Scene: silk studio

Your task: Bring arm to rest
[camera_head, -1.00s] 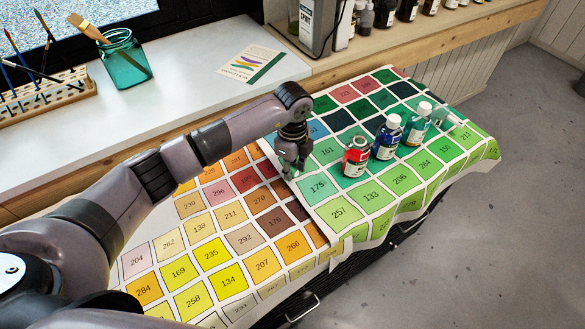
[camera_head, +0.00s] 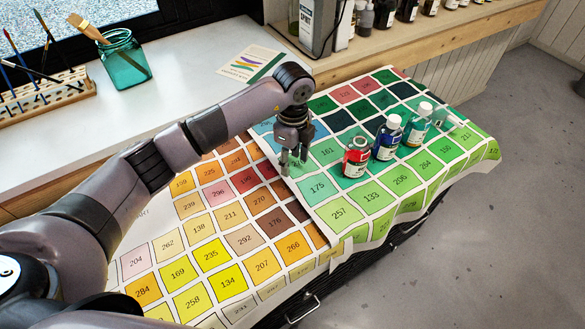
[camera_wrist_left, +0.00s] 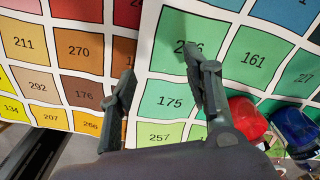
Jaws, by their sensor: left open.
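My left arm comes in from the left in the head view and reaches over the colour charts. My right gripper is not in view.
A blue bottle (camera_head: 387,138) and a teal bottle (camera_head: 417,125) stand on the green chart (camera_head: 341,213). A yellow-to-brown chart (camera_head: 158,245) lies left of it. A glass jar with a brush (camera_head: 124,62) and a wooden brush rack (camera_head: 40,98) stand on the white sill.

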